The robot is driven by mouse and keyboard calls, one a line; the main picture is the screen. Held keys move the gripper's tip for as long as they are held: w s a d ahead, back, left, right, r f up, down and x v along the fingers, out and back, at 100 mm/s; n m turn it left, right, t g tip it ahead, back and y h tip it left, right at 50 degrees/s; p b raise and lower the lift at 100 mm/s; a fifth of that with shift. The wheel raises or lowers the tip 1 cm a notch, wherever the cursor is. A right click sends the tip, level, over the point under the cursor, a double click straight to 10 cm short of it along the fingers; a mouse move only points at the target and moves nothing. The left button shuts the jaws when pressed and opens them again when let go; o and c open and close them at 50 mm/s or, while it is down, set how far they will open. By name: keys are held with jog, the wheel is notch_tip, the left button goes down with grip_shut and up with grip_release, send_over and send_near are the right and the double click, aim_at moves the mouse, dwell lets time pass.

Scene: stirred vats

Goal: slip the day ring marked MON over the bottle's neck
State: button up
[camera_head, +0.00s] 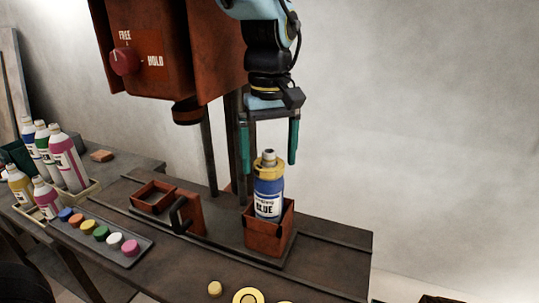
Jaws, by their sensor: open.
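The bottle (268,202), with a blue and white label reading BLUE, stands upright in a small rust-red box (268,241). A yellow band (268,172) sits around its shoulder, below the grey-white neck top. It looks like a ring around the neck, but I cannot read any day on it. My gripper (269,168) points down above the bottle, open, its two green fingers spread to the left and right of the neck. Nothing shows held between them. Yellow rings (248,296) lie at the bottom edge, partly cut off; their markings are not readable.
A rust-red machine with a FREE/HOLD knob (124,61) hangs at upper left. An empty red frame (153,197) and upright bracket (188,214) stand left of the box. A tray of coloured caps (100,233) and several bottles (67,160) are farther left. The bench right of the box is clear.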

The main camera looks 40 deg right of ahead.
jog(key=shift+r, duration=0.15)
notch_tip(320, 180, up, 9)
jog(key=shift+r+b, duration=0.15)
jog(key=shift+b, duration=0.45)
jog(key=shift+r, duration=0.65)
